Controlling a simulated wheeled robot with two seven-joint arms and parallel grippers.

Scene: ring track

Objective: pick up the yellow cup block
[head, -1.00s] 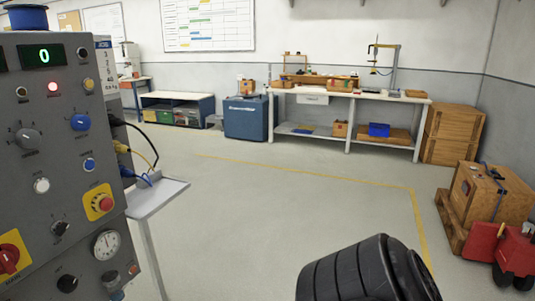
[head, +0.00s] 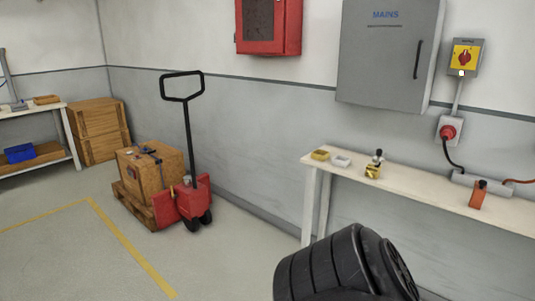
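A small yellow block (head: 320,155) sits at the left end of a narrow pale bench along the wall. It looks like the yellow cup block, but it is too small to be sure of its shape. A similar white block (head: 341,161) sits just to its right. Neither of my grippers shows. A dark ribbed part, apparently of my own arm, fills the bottom centre, in front of the bench and below the blocks.
The pale bench (head: 430,195) also carries a brass fitting (head: 373,170) and an orange item (head: 478,196). A red pallet truck (head: 186,200) with a wooden crate (head: 148,170) stands at left. Floor between them is clear.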

